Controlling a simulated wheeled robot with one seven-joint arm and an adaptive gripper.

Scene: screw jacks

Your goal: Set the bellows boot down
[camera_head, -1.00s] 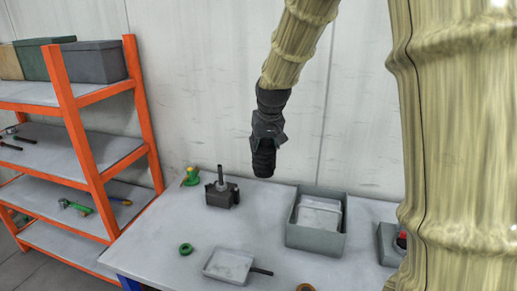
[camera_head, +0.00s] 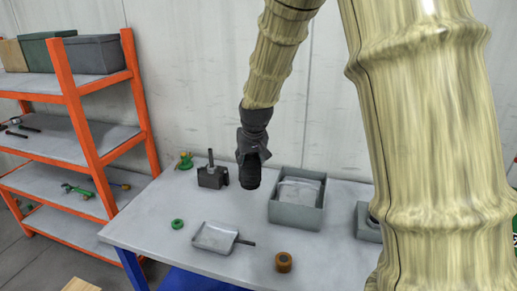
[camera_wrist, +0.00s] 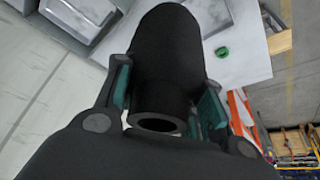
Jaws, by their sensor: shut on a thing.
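The bellows boot (camera_head: 248,177) is a black ribbed sleeve held at the end of my arm, above the table. In the wrist view the black boot (camera_wrist: 168,60) fills the middle, with its open round end toward the camera. My gripper (camera_head: 252,160) is shut on it, with a green-lined finger on each side in the wrist view (camera_wrist: 165,95). The grey table (camera_head: 170,205) lies below. The boot appears to hang clear of the tabletop, between the dark screw jack block and the grey bin.
A screw jack (camera_head: 212,176) with an upright spindle stands left of the boot. A grey bin (camera_head: 297,216) is at right. A grey dustpan-like tray (camera_head: 214,237), a green ring (camera_head: 177,224) and an orange-brown roll (camera_head: 284,262) lie nearer. An orange shelf (camera_head: 85,130) stands left.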

